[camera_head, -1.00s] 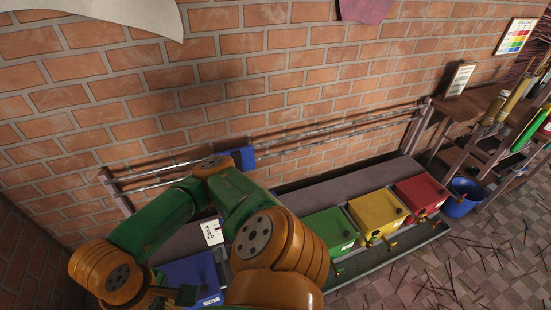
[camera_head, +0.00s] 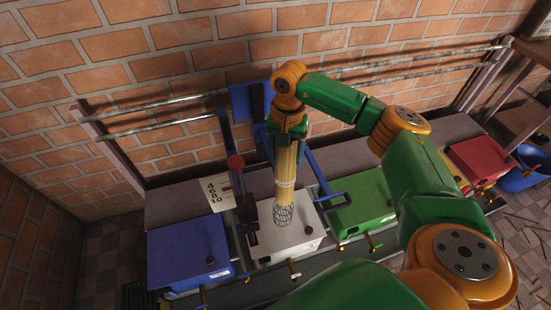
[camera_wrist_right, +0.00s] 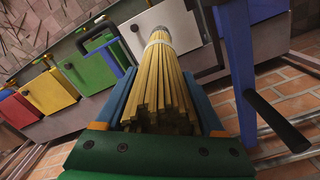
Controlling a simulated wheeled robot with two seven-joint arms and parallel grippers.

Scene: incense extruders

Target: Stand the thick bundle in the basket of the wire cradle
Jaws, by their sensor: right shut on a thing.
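The thick bundle (camera_head: 285,175) is a column of pale yellow sticks with a white band near its lower end. My right gripper (camera_head: 289,138) is shut on its upper part and holds it nearly upright. My left gripper is not in view.
A blue frame (camera_head: 320,170) stands close beside the bundle. Blue (camera_head: 185,250), white (camera_head: 300,238), green (camera_head: 362,205) and red (camera_head: 478,160) boxes line the bench. Rails run along the brick wall.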

